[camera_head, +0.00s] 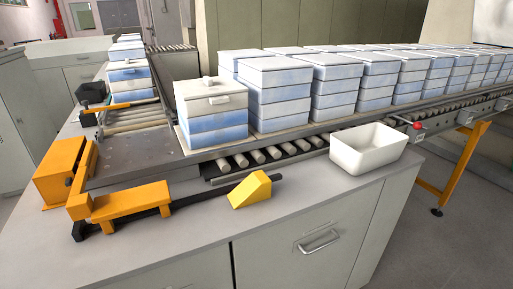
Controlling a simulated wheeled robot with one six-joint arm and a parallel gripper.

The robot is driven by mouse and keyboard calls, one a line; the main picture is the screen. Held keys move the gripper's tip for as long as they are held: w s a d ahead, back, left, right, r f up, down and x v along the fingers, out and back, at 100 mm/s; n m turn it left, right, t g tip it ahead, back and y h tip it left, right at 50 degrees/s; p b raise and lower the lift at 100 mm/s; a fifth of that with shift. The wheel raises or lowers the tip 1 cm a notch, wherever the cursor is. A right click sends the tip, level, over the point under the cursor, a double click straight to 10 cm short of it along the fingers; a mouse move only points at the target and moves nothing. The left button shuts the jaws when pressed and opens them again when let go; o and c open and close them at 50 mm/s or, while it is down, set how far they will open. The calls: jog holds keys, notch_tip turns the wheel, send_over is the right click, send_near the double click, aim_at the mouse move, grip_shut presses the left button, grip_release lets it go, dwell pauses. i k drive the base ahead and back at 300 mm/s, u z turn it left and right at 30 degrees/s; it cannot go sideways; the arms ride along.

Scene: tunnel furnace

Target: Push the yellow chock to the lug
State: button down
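The yellow chock (251,190) is a wedge with a sloping face. It sits on the front of the grey worktop, by the dark rail (190,200) that runs along the roller line. A short dark end of the rail shows just right of the chock. An orange block-shaped bracket (131,202) stands at the rail's left end, with a gap between it and the chock. I cannot tell for certain which part is the lug. My gripper is not in view.
A white open bin (367,148) stands on the worktop right of the chock. Stacked blue-and-white boxes (212,112) stand on a plate over the rollers (240,160) behind it. A grey metal plate (135,153) lies at the left. The worktop front (190,245) is clear.

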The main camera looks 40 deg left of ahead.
aim_at(256, 187)
jog(key=u, duration=1.05)
jog(key=i, duration=1.05)
jog(key=u, duration=0.8)
